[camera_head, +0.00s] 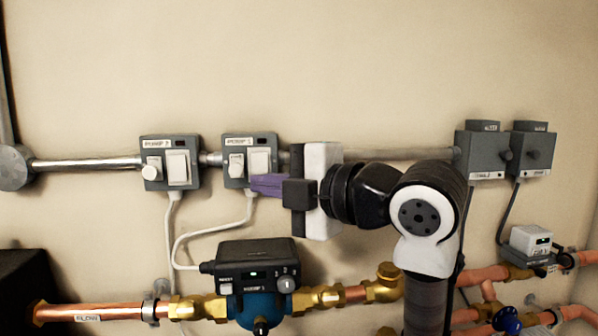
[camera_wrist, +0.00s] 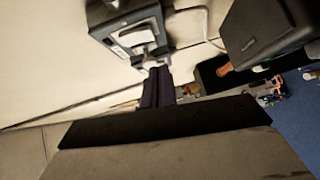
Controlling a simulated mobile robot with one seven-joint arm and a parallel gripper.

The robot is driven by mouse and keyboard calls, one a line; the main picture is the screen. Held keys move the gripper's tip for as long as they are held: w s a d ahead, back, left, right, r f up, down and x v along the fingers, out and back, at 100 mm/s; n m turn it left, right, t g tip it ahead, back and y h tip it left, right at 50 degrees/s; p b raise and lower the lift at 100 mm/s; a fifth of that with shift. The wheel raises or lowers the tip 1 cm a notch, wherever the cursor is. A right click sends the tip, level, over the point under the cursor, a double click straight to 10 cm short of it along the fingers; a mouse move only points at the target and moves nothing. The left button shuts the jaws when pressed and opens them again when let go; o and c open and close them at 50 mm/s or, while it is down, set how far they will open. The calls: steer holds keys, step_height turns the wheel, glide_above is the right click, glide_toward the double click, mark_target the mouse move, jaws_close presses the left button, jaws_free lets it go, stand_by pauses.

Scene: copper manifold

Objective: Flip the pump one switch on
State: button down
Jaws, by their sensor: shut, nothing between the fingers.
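The pump one switch box (camera_head: 232,148) is a grey wall box, the right one of a pair, with a small label that seems to end in 1. It carries a white rocker (camera_head: 260,158) and a smaller white knob (camera_head: 236,167). My gripper (camera_head: 258,185) is shut and empty, its purple fingers at the lower right of the box, close to the rocker's bottom edge. In the wrist view the fingers (camera_wrist: 158,84) reach toward the box's white front (camera_wrist: 138,36). I cannot tell whether they touch it. The rocker's lower part is partly hidden.
A similar switch box (camera_head: 170,146) sits to the left on the same metal conduit (camera_head: 90,163). A blue pump (camera_head: 258,308) with a dark control head (camera_head: 258,258) is below, on copper pipes. Two grey boxes (camera_head: 482,152) are at right. The wall above is clear.

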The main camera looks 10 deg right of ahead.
steer(key=w, duration=0.1)
steer(key=w+p, duration=0.1)
steer(key=w, duration=0.1)
steer(key=shift+w+d+f, duration=0.1)
steer(key=shift+w+f, duration=0.05)
steer(key=shift+f, duration=0.05)
steer(key=shift+w+f+b, duration=0.2)
steer(key=shift+f+b, duration=0.2)
steer(key=shift+b, duration=0.55)
steer(key=b+v, duration=0.3)
steer(key=v, duration=1)
steer(key=shift+s+d+b, duration=0.25)
steer(key=shift+d+b, duration=0.1)
steer(key=shift+b, duration=0.05)
